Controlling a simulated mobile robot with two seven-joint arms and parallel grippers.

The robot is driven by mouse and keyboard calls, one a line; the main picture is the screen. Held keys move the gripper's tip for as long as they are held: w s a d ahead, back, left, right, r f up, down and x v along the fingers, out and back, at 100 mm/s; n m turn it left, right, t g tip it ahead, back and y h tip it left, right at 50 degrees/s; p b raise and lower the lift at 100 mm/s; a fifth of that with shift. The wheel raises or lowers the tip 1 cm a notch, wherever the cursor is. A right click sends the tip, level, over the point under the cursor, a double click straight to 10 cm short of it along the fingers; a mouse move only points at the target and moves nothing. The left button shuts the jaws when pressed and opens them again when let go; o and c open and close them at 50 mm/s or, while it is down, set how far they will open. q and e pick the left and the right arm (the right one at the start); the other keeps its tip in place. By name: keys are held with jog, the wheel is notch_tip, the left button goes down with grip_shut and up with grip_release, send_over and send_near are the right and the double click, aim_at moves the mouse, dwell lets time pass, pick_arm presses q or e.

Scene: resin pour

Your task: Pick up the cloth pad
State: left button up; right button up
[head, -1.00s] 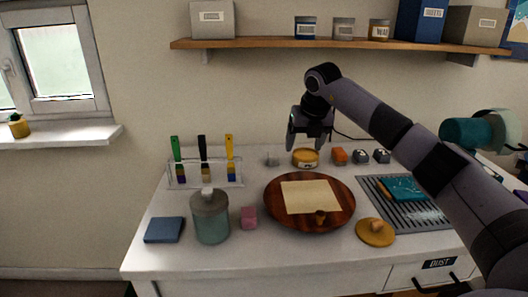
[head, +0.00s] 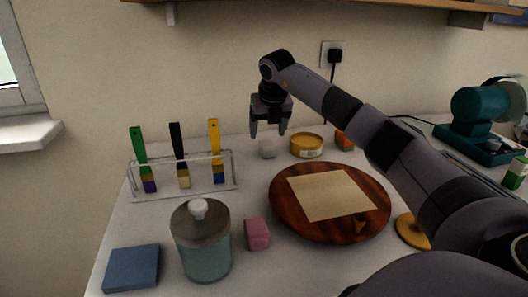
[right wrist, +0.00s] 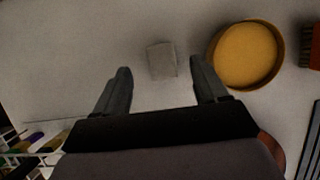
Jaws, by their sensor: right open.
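A small pale grey-white pad (head: 267,148), which looks like the cloth pad, lies at the back of the white worktop, left of a round yellow tin (head: 307,146). My right gripper (head: 268,134) points down over it, open and empty. In the right wrist view the pad (right wrist: 162,60) shows as a small square between and just beyond the two spread fingertips (right wrist: 160,68), apart from both. The yellow tin (right wrist: 246,55) is close to the right finger there. My left gripper is not in view.
A clear rack (head: 182,178) with three brushes stands to the left. A lidded jar (head: 203,245), a pink block (head: 257,234) and a blue square (head: 131,268) are nearer the front. An orange block (head: 344,140) is behind.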

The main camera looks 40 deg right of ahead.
aim_at(267, 143)
jog(key=x, duration=0.4)
jog(key=shift+s+f, duration=0.25)
jog(key=shift+f, duration=0.25)
jog(key=shift+w+f, duration=0.15)
jog(key=shift+f, duration=0.25)
jog(key=c, duration=1)
jog(key=shift+c, duration=0.2)
notch_tip(267, 143, up, 10)
jog(key=shift+r+p, duration=0.1)
jog(key=shift+p, duration=0.25)
